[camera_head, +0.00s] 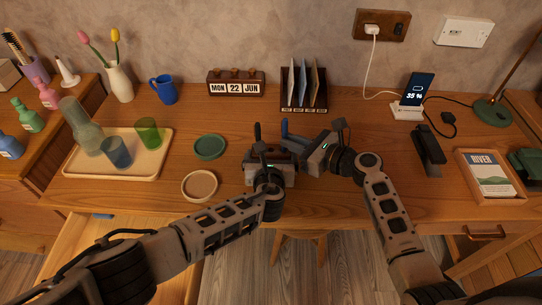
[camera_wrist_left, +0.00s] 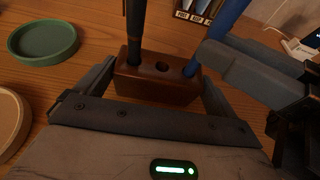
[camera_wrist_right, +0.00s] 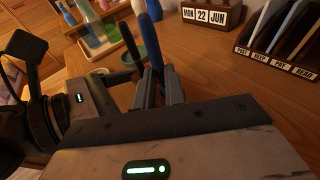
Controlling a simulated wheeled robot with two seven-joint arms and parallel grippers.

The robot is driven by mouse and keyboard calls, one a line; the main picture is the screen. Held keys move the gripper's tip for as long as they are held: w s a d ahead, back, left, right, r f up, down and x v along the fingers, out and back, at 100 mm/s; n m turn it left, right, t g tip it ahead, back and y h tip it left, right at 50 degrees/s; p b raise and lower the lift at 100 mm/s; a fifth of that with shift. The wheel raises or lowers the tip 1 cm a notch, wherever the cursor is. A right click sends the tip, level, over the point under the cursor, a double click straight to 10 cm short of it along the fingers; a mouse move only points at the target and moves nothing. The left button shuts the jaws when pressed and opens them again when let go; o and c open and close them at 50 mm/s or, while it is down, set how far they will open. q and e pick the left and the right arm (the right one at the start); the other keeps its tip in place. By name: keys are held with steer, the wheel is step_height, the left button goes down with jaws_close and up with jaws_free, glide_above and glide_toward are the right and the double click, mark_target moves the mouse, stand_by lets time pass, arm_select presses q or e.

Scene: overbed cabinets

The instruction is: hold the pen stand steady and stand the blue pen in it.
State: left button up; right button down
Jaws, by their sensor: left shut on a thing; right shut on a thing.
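The pen stand (camera_wrist_left: 158,84) is a brown wooden block with holes in its top. My left gripper (camera_head: 268,163) is shut on it, one finger at each end, and it rests on the desk. A black pen (camera_wrist_left: 135,35) stands in its left hole in the left wrist view; the middle hole is empty. My right gripper (camera_wrist_right: 160,92) is shut on the blue pen (camera_wrist_left: 217,36), which also shows in the right wrist view (camera_wrist_right: 151,42). The blue pen leans, its lower end at the stand's right hole. I cannot tell how deep it sits.
A green coaster (camera_head: 210,147) and a beige coaster (camera_head: 199,185) lie left of my grippers. A tray (camera_head: 75,165) with glasses is farther left. A letter rack (camera_head: 304,92) and a calendar (camera_head: 236,84) stand behind. A black object (camera_head: 429,148) lies on the right.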

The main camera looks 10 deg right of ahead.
steer(key=shift+f, duration=0.7)
steer(key=c, duration=1.4)
jaws_free()
steer(key=v, duration=1.2)
arm_select(q)
steer(key=o, duration=0.7)
steer(key=shift+s, duration=0.1)
